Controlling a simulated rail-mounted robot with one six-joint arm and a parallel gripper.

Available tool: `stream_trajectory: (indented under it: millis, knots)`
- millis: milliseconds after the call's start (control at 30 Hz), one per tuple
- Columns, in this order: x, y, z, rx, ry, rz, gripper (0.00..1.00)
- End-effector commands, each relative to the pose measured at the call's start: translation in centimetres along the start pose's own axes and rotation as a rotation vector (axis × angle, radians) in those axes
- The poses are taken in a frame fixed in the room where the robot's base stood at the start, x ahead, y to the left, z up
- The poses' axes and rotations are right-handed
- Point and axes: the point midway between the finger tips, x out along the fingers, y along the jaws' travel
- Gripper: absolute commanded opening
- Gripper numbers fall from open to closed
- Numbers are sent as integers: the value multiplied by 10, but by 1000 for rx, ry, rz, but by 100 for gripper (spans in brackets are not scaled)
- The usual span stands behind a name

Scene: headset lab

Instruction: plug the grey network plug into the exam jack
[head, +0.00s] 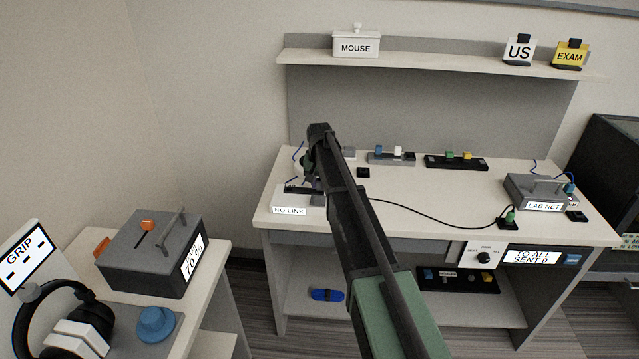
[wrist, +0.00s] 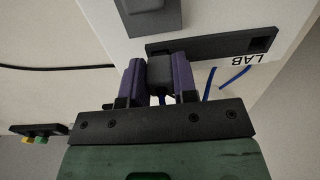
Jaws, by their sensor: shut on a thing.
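In the wrist view my gripper (wrist: 159,82) is shut on a dark grey block, which I take to be the grey network plug (wrist: 159,73). Its front is at the dark jack panel (wrist: 210,46) of a white box. I cannot tell whether it is inside an opening or just against the panel. An empty opening (wrist: 258,44) shows at the panel's right, by an upside-down LAB label. No exam label on this panel shows; the plug and fingers hide its left part. In the head view my gripper (head: 307,165) is over the NO LINK box (head: 290,200), mostly hidden by my arm.
Blue cable (wrist: 210,84) hangs beside the right finger. The LAB NET box (head: 540,190) stands at the table's right, with a black cable (head: 430,213) and green plug (head: 510,217) nearby. Plug racks (head: 455,162) line the back. The middle of the table (head: 430,190) is mostly clear.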

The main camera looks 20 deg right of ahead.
Motion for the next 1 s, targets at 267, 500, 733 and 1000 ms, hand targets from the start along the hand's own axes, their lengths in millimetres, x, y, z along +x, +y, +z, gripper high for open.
stream_trajectory:
  millis: [267, 500, 733, 1000]
  knots:
    - [8, 0, 0, 0, 0, 0, 4]
    - [7, 0, 0, 0, 0, 0, 56]
    - [6, 0, 0, 0, 0, 0, 56]
    - [-33, 0, 0, 0, 0, 0, 56]
